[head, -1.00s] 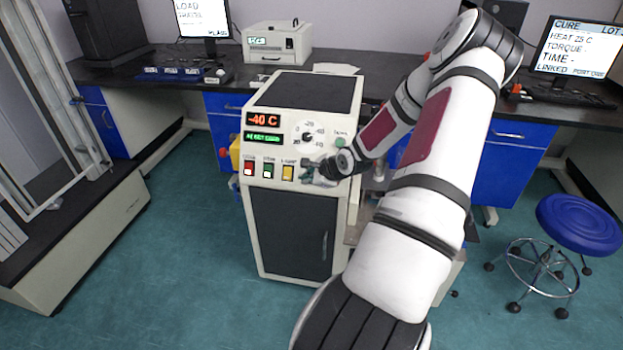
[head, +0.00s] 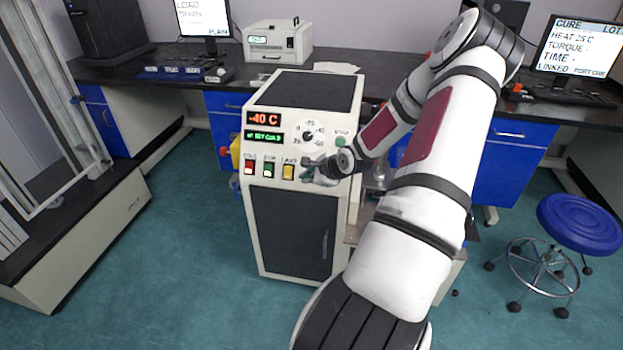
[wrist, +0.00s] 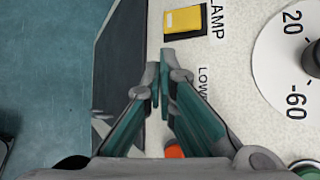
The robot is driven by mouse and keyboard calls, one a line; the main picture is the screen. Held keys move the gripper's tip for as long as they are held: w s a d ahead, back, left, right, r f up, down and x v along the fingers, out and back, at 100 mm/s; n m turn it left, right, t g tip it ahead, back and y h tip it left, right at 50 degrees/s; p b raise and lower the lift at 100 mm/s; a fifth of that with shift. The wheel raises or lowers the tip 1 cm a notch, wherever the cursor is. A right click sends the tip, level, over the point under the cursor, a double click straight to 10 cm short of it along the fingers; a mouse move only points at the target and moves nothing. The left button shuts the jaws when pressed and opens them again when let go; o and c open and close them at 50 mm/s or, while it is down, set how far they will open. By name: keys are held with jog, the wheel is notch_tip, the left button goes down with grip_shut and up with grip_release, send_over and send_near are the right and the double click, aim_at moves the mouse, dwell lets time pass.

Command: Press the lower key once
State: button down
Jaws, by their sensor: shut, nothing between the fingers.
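My gripper (head: 308,174) is at the front panel of the white cabinet machine (head: 303,204), right of the yellow lamp key (head: 288,172). In the wrist view my gripper (wrist: 160,80) has its fingertips together and empty, beside a partly covered label starting "LOW" (wrist: 203,84). The lower key itself is hidden behind the fingers, and I cannot tell whether they touch it. The yellow lamp key shows just above the fingertips in the wrist view (wrist: 184,20). An orange-red part (wrist: 174,151) shows partly between the fingers.
A round dial (head: 308,137), a red display reading -40 C (head: 263,119) and a green display (head: 263,138) are above. A blue stool (head: 580,222) stands at right. Floor at left is clear.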

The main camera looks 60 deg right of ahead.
jog(key=shift+w+d+f+p, duration=0.15)
jog(key=shift+d+f+p, duration=0.05)
jog(key=shift+d+p, duration=0.25)
jog(key=shift+w+d+f+p, duration=0.15)
jog(key=shift+d+p, duration=0.15)
jog(key=shift+p, duration=0.1)
dwell(1.1)
jog(key=shift+s+a+r+p, duration=0.2)
jog(key=shift+a+p, duration=0.1)
jog(key=shift+a, duration=0.1)
jog(key=shift+s+a+r+p, duration=0.1)
jog(key=shift+a+r+p, duration=0.05)
jog(key=shift+a+p, duration=0.2)
jog(key=shift+s+a+r+p, duration=0.3)
jog(key=shift+a+r+p, duration=0.15)
jog(key=shift+a, duration=0.25)
jog(key=shift+s+a+r+p, duration=0.3)
jog(key=shift+a+p, duration=0.1)
jog(key=shift+a, duration=0.25)
jog(key=shift+s+a+r+p, duration=0.25)
jog(key=shift+a+r+p, duration=0.2)
jog(key=shift+a, duration=0.25)
